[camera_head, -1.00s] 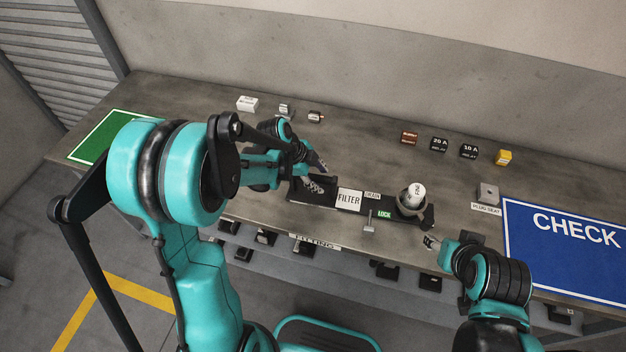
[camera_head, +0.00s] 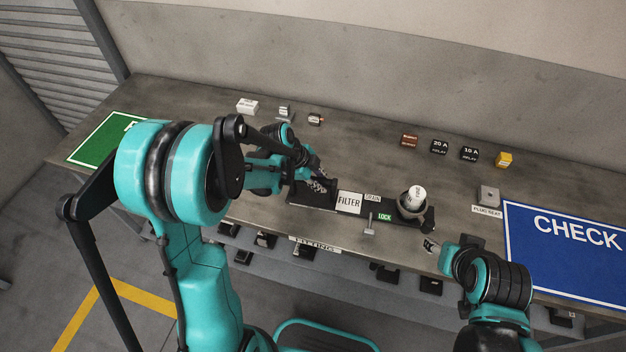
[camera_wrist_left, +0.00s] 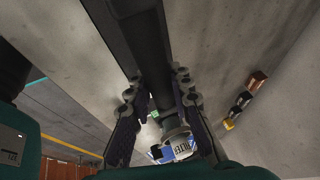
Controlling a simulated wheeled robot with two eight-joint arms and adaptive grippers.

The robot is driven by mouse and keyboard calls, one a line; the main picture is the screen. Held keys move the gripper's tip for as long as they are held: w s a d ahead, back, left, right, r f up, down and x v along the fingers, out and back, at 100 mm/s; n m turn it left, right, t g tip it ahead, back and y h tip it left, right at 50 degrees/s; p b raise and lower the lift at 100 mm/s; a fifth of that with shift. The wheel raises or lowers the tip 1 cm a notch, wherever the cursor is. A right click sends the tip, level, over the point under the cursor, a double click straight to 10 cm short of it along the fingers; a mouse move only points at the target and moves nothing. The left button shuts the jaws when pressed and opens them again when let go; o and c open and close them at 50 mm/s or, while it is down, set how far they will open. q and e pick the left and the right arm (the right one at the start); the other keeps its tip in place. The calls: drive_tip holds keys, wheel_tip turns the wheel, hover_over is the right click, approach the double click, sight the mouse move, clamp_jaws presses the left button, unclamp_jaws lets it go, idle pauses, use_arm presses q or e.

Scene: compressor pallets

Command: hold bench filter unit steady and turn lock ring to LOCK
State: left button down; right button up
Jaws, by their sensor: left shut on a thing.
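The bench filter unit is a long dark base (camera_head: 322,207) on the bench with a white FILTER plate (camera_head: 349,202). At its right end a white canister (camera_head: 417,192) stands in a round lock ring (camera_head: 411,207). A green LOCK label (camera_head: 384,216) lies left of the ring. My left gripper (camera_head: 319,185) is shut on the unit's left end. In the left wrist view its fingers (camera_wrist_left: 160,100) flank a dark bar (camera_wrist_left: 150,45), with the canister (camera_wrist_left: 178,145) beyond. My right gripper (camera_head: 430,244) is at the bench's front edge, below and right of the ring, apart from it; its jaws are too small to read.
A small grey lever (camera_head: 370,224) stands in front of the base. Small blocks and relays (camera_head: 440,147) line the back of the bench. A plug seat (camera_head: 488,195) and blue CHECK mat (camera_head: 570,245) are right; a green mat (camera_head: 100,140) is left.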

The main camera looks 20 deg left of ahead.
idle(0.4)
drive_tip(key=shift+f, duration=0.1)
idle(0.3)
idle(1.1)
clamp_jaws()
drive_tip(key=w+d+f+m+g+y, duration=0.1)
drive_tip(key=w+d+m+g, duration=0.3)
drive_tip(key=w, duration=0.5)
drive_tip(key=w+d+m+g+y, duration=0.1)
drive_tip(key=w+d+m+g, duration=0.3)
drive_tip(key=w+m, duration=0.5)
drive_tip(key=shift+w+d+f+m+y, duration=0.35)
drive_tip(key=shift+w+d, duration=0.1)
drive_tip(key=shift+d, duration=0.6)
